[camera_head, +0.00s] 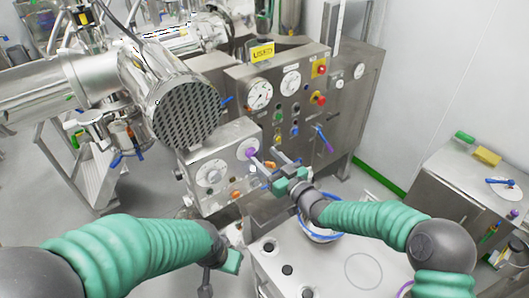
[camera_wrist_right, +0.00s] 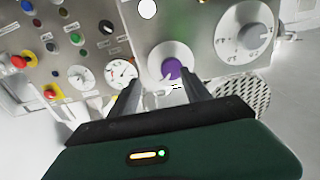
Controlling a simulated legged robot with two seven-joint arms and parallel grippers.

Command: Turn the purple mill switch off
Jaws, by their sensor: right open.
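The purple mill switch (camera_head: 250,152) sits on the front of a steel control box (camera_head: 222,152), on a round pale dial plate to the right of a larger grey dial. In the right wrist view the purple switch (camera_wrist_right: 172,68) lies between and just beyond the two fingertips. My right gripper (camera_head: 264,159) is open, with its fingers pointing at the switch; in the wrist view its fingers (camera_wrist_right: 160,88) hold nothing. I cannot tell whether a fingertip touches the switch. My left gripper (camera_head: 230,262) is low in the head view, away from the box, and its fingers do not show clearly.
The grey dial (camera_head: 212,173) is beside the switch. Behind stands a steel panel with gauges (camera_head: 259,94), coloured buttons and a red emergency knob (camera_head: 321,69). A large perforated steel cylinder (camera_head: 185,115) hangs above left. A steel cabinet (camera_head: 455,185) stands at right.

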